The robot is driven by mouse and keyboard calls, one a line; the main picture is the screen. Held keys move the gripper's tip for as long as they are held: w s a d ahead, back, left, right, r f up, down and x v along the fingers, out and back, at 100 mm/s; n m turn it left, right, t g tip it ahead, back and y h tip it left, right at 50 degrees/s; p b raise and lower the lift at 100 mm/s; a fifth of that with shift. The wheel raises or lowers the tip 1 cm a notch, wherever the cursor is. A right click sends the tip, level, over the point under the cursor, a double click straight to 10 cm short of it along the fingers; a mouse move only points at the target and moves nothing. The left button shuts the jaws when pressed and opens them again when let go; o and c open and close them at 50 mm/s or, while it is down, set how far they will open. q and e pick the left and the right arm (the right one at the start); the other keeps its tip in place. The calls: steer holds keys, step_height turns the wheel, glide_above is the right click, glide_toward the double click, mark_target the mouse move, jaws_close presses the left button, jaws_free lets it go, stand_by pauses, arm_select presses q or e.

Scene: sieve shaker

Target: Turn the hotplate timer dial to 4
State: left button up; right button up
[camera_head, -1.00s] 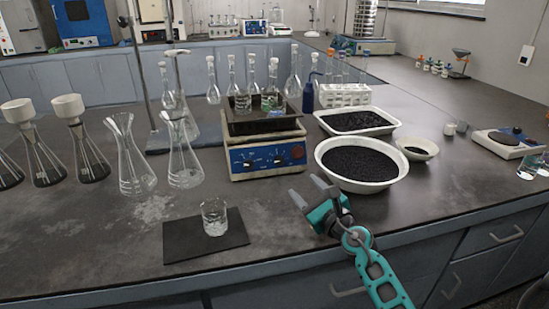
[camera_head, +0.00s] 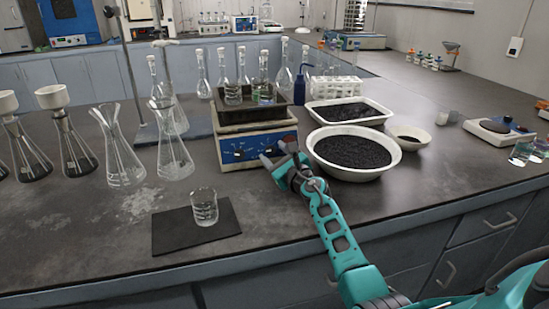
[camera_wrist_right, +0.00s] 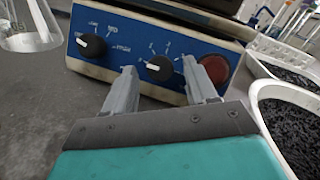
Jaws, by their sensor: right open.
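The hotplate (camera_head: 228,158) has a blue front panel and stands on the bench. In the right wrist view its panel (camera_wrist_right: 122,52) carries a left black dial (camera_wrist_right: 91,46), a right black dial (camera_wrist_right: 160,68) and a red round part (camera_wrist_right: 214,68). Both dials have a white pointer mark; the printed labels are too blurred to read surely. My right gripper (camera_head: 274,153) is open in front of the panel. In the right wrist view its fingertips (camera_wrist_right: 159,66) lie on either side of the right dial; contact cannot be told. My left gripper is out of view.
A white bowl of black granules (camera_head: 395,157) stands close right of my gripper, with a white tray (camera_head: 388,112) behind. A glass beaker (camera_head: 204,207) sits on a dark mat (camera_head: 170,240) at front left. Flasks (camera_head: 172,165) stand left of the hotplate.

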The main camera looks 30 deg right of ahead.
steer(key=shift+w, duration=0.25)
steer(key=shift+c, duration=0.4)
steer(key=c, duration=1)
